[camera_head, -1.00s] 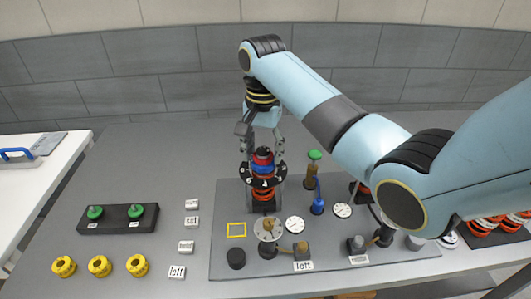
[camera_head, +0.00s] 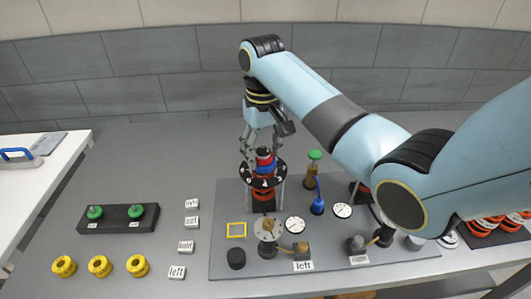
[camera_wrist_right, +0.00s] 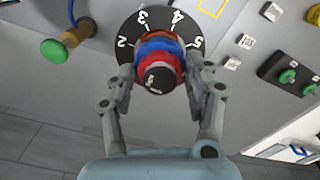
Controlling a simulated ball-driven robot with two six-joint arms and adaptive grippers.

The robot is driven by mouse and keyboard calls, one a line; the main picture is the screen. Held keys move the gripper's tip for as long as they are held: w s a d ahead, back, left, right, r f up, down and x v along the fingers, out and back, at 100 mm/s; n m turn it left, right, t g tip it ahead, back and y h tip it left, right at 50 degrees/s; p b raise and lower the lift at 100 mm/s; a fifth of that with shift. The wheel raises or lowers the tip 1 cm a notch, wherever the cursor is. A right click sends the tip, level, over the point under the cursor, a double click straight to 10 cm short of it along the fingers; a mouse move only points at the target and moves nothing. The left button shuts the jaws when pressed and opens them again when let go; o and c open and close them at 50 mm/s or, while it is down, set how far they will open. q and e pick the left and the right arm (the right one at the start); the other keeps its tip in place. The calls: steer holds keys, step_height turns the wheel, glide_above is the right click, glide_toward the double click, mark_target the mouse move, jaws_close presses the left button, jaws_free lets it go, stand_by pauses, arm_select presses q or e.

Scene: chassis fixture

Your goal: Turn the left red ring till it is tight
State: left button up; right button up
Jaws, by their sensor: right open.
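The left stack carries a red ring (camera_head: 264,153) with a blue band just below it, above a black numbered dial (camera_head: 248,182). In the right wrist view the red ring (camera_wrist_right: 139,73) surrounds a dark cap, with the blue band (camera_wrist_right: 160,43) and dial (camera_wrist_right: 125,25) behind it. My right gripper (camera_head: 262,157) points down over the stack. Its fingers stand open on both sides of the red ring in the right wrist view (camera_wrist_right: 166,75), and small gaps seem to show. Whether either fingertip touches it I cannot tell. My left gripper is out of view.
A green-topped post (camera_head: 314,156) and a blue-handled part (camera_head: 317,205) stand close right of the stack. A black block with green knobs (camera_head: 117,218) and several yellow rings (camera_head: 100,266) lie left. The grey table between block and back wall is clear.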

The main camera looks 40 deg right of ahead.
steer(key=c, duration=0.9)
steer(key=m, duration=0.3)
steer(key=shift+m, duration=0.4)
steer(key=shift+c, duration=0.3)
steer(key=m, duration=0.4)
steer(key=shift+m, duration=0.4)
steer(key=m, duration=0.4)
steer(key=shift+m, duration=0.4)
steer(key=m, duration=0.3)
steer(key=shift+m, duration=0.4)
steer(key=o, duration=1)
steer(key=shift+c, duration=0.2)
step_height(320, 180, up, 7)
steer(key=shift+r, duration=0.1)
